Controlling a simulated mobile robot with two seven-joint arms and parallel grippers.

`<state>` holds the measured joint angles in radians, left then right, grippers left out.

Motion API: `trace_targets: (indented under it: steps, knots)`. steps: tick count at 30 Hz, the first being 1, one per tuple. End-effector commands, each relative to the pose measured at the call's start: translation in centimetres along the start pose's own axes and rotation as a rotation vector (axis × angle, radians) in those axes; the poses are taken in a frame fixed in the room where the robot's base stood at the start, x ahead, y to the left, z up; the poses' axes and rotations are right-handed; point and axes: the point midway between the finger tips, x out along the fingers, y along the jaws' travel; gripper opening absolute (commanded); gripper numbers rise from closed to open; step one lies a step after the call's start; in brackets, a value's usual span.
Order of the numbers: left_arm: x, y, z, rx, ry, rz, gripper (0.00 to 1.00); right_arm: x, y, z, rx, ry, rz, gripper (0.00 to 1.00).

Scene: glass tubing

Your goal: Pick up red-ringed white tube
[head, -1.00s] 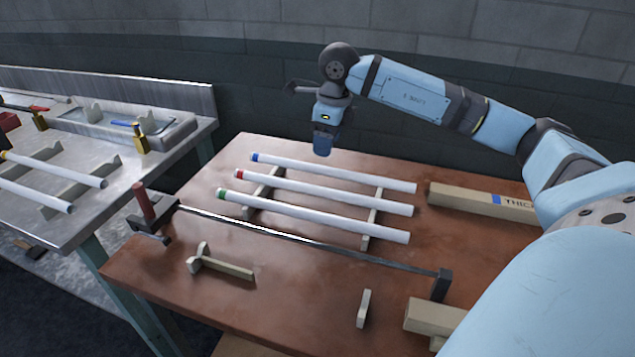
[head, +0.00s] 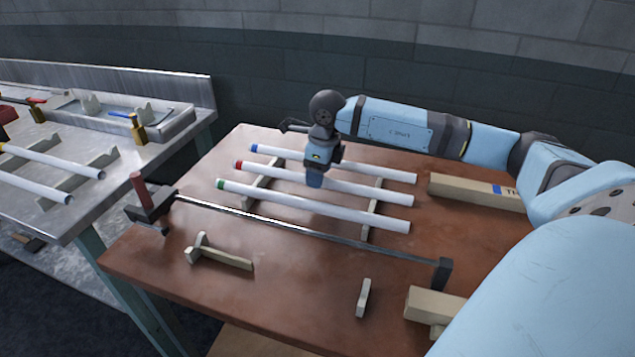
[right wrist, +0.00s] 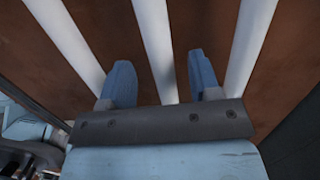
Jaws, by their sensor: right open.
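The red-ringed white tube (head: 365,189) lies in the middle of three parallel tubes, its red ring at its left end. My right gripper (head: 314,182) points down over this tube, left of its middle. In the right wrist view the open fingers (right wrist: 159,62) stand either side of the middle tube (right wrist: 156,42), with nothing gripped. No ring shows in that view, and I cannot tell how far the fingertips reach down beside the tube. My left gripper is not in view.
A blue-ringed tube (head: 360,168) lies behind and a green-ringed tube (head: 310,204) in front, close by on the same supports (head: 262,190). A dark metal bar (head: 310,232) runs across in front. A beige box (head: 470,192) stands at right. Another bench (head: 120,165) is at left.

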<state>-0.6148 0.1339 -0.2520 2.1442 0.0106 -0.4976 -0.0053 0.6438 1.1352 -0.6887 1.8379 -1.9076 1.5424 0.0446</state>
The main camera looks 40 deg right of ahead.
Motion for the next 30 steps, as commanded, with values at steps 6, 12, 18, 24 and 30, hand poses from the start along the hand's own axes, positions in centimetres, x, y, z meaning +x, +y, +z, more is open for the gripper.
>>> trace_targets:
  steps: [6, 12, 18, 24, 30]
  knots:
    - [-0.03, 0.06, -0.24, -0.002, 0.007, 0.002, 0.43, 1.83, -0.06, -0.03, 0.001, 0.0, -0.001, 0.57]
    - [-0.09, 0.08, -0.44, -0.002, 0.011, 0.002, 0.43, 1.78, -0.06, -0.03, 0.001, -0.001, -0.001, 0.43]
    - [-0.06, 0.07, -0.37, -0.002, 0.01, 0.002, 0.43, 1.77, -0.06, -0.03, 0.001, 0.0, -0.001, 0.03]
    - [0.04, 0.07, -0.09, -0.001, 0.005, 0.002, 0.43, 1.75, -0.06, -0.02, 0.001, -0.001, -0.001, 0.02]
    - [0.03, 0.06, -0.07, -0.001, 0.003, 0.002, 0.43, 1.04, -0.1, 0.1, 0.001, -0.002, -0.002, 0.02]
